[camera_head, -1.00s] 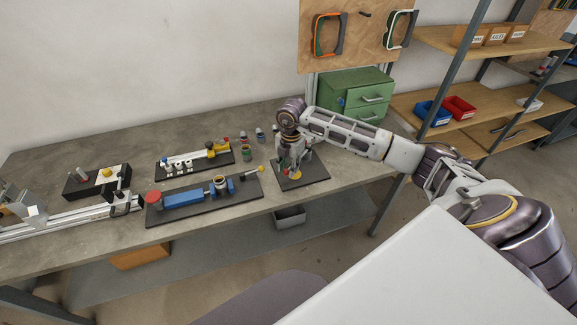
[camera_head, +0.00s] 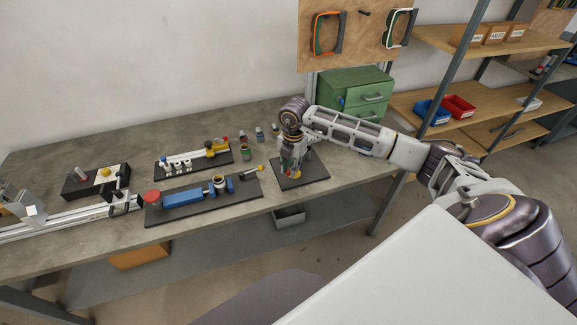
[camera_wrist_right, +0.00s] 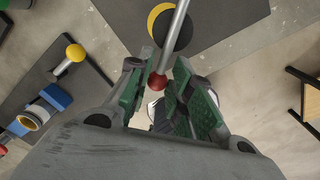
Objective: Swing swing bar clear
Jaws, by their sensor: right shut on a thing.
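The swing bar (camera_wrist_right: 176,38) is a grey metal rod with a red ball knob (camera_wrist_right: 158,82) at its near end in the right wrist view. My right gripper (camera_wrist_right: 160,88), with green-padded fingers, is shut on the bar at the knob end. The bar crosses above a black disc and a yellow disc (camera_wrist_right: 156,14), which shows as a crescent, on a dark base plate (camera_wrist_right: 235,12). In the head view my right gripper (camera_head: 291,168) is low over that plate (camera_head: 315,171) and hides most of the bar. My left gripper is not in view.
Left of the plate lies a jig with a blue block (camera_head: 183,198) and a yellow knob (camera_head: 261,168). Several small jars (camera_head: 259,135) stand behind. A green drawer cabinet (camera_head: 352,92) stands at the back right. The bench is bare right of the plate.

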